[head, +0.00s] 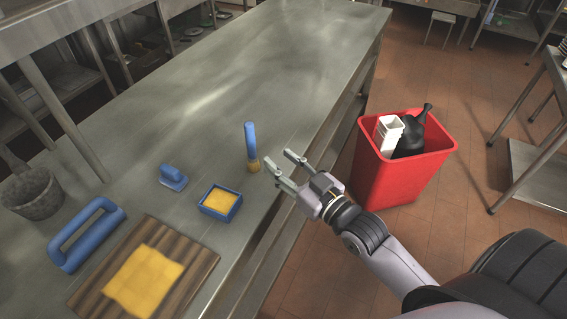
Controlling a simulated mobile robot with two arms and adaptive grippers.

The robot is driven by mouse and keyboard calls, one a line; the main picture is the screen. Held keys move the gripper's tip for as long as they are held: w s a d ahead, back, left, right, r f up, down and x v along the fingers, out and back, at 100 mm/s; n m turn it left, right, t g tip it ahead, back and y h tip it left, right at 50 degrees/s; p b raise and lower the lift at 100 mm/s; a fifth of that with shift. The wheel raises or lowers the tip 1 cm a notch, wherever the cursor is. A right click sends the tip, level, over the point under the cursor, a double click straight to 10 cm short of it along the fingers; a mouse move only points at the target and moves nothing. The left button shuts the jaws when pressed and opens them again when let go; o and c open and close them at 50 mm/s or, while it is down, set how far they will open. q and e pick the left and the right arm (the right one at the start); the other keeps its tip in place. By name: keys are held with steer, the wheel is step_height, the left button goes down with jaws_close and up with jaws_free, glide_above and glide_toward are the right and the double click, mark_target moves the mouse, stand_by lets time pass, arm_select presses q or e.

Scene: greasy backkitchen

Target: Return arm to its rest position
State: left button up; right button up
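My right gripper (281,170) comes in from the lower right. It hangs over the right edge of the steel table (290,65). Its two fingers are spread apart with nothing between them. The fingertips are just right of an upright blue-handled brush (251,142) with a yellowish lower end. I cannot tell whether a finger touches the brush. My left gripper is not in view.
On the table are a small blue box (220,203) with yellow inside, a blue-handled tool (173,177), a large blue handle (85,234), a wooden board (192,266) with a yellow cloth (144,281), and a grey pot (32,193). A red bin (390,181) stands on the floor.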

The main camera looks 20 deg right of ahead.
stand_by(0.3)
steer(key=s+a+f+g+h, duration=0.1)
steer(key=s+f+g, duration=0.2)
steer(key=f, duration=0.2)
steer(key=s+f+g+h, duration=0.1)
steer(key=s+f+g, duration=0.25)
steer(key=f, duration=0.25)
steer(key=s+d+f+m+g+h, duration=0.1)
steer(key=s+f+g, duration=0.2)
steer(key=s, duration=0.4)
steer(key=s+f+g+h, duration=0.2)
steer(key=s+f+g, duration=0.15)
steer(key=s, duration=0.35)
step_height(320, 180, down, 27)
steer(key=s+g, duration=0.2)
steer(key=s+d+f+g, duration=0.1)
steer(key=s+d+f, duration=0.2)
steer(key=s+f, duration=1.1)
steer(key=shift+s+f, duration=0.35)
steer(key=shift+s, duration=0.55)
